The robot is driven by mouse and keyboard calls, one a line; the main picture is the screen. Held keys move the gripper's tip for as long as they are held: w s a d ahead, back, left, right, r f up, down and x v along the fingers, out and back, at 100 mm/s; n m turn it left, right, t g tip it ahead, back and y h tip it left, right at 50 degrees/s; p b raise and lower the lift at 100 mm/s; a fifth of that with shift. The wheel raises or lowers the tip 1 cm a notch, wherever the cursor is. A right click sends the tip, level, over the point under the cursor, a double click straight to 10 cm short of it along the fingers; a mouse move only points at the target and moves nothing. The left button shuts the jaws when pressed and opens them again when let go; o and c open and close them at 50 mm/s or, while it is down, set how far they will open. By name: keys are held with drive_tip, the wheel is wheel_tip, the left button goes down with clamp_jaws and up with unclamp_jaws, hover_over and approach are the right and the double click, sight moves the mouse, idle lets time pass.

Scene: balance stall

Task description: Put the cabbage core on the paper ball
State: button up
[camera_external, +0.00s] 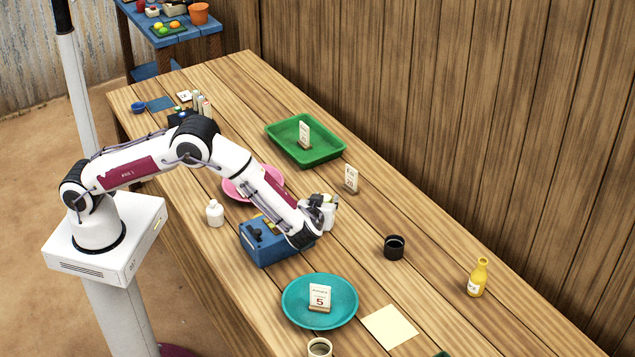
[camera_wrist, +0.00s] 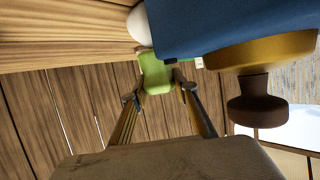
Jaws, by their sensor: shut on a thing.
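My gripper (camera_external: 322,212) is over the table by the right end of the blue balance (camera_external: 272,244). In the wrist view, the fingertips (camera_wrist: 158,90) are shut on a pale green piece, which looks like the cabbage core (camera_wrist: 155,72). The core cannot be made out in the external view. A white rounded thing (camera_wrist: 139,24) shows partly behind the blue body in the wrist view; I cannot tell whether it is the paper ball. I cannot pick out the paper ball for sure in the external view.
A pink plate (camera_external: 240,192) and a white bottle (camera_external: 215,214) stand left of the balance. A green tray (camera_external: 325,150), black cup (camera_external: 394,247), yellow bottle (camera_external: 478,278) and teal plate (camera_external: 290,303) stand around. The table's right part has free room.

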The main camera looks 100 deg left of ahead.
drive_tip(key=shift+f, duration=0.15)
drive_tip(key=o, duration=1.1)
drive_tip(key=shift+d, duration=0.1)
drive_tip(key=v, duration=1.2)
idle(0.4)
